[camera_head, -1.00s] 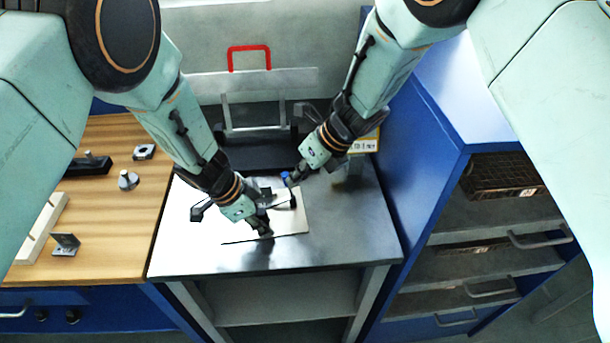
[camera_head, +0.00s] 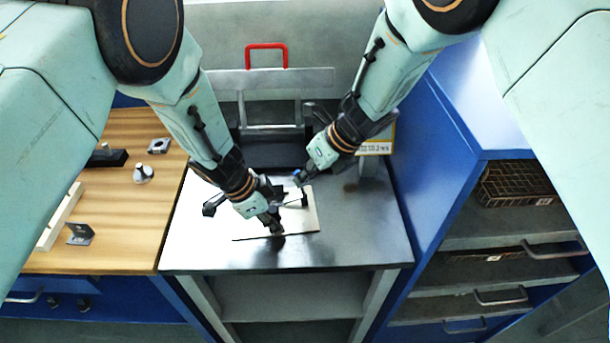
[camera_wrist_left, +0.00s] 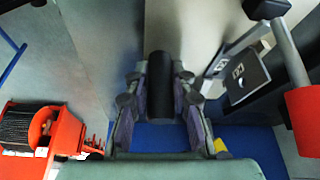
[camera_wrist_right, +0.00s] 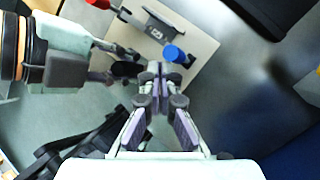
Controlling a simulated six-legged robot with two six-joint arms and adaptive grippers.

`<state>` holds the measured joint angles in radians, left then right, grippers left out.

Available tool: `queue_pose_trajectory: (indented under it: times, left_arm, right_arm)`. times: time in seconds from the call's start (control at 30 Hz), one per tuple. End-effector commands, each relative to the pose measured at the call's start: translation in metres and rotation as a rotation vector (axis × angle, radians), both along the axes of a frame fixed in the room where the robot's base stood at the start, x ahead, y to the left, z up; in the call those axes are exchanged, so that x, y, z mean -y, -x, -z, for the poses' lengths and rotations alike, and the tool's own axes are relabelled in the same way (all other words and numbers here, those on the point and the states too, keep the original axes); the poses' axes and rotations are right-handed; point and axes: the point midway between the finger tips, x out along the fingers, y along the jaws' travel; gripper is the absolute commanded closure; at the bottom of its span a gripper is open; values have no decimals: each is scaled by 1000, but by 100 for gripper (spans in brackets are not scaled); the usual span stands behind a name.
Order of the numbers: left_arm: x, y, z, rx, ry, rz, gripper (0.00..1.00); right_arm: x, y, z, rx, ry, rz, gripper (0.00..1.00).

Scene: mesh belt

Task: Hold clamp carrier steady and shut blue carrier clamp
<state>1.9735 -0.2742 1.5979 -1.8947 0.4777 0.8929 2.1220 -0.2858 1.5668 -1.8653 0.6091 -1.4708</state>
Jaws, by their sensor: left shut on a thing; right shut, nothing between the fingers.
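The carrier is a pale flat board (camera_head: 311,212) on the steel table, partly hidden by my arms. My left gripper (camera_head: 276,226) is low over its near side; in the left wrist view its fingers (camera_wrist_left: 160,92) are shut on a black cylindrical grip (camera_wrist_left: 160,75). The clamp's blue cap (camera_wrist_right: 174,53) stands over the board in the right wrist view, beside a grey labelled plate (camera_wrist_right: 160,27). My right gripper (camera_wrist_right: 157,72) is shut and empty, its tips close to the blue cap; contact cannot be told.
A wooden bench (camera_head: 128,210) with small metal parts adjoins the table on the left. A blue cabinet (camera_head: 440,170) with drawers stands on the right. A trolley with a red handle (camera_head: 267,47) is behind. The table's front right (camera_head: 365,235) is clear.

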Motion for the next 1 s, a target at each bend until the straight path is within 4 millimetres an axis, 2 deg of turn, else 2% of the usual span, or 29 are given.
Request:
queue_pose_trajectory:
  times: [0.4,0.57,1.0]
  left_arm:
    - [0,4,2,-9,1,4,100]
    - [0,3,2,-8,0,3,100]
    - [0,2,2,-5,-2,1,100]
  right_arm:
    - [0,-2,-17,6,0,1,100]
    - [6,0,-27,6,-1,3,100]
    - [46,13,-100,10,-3,3,100]
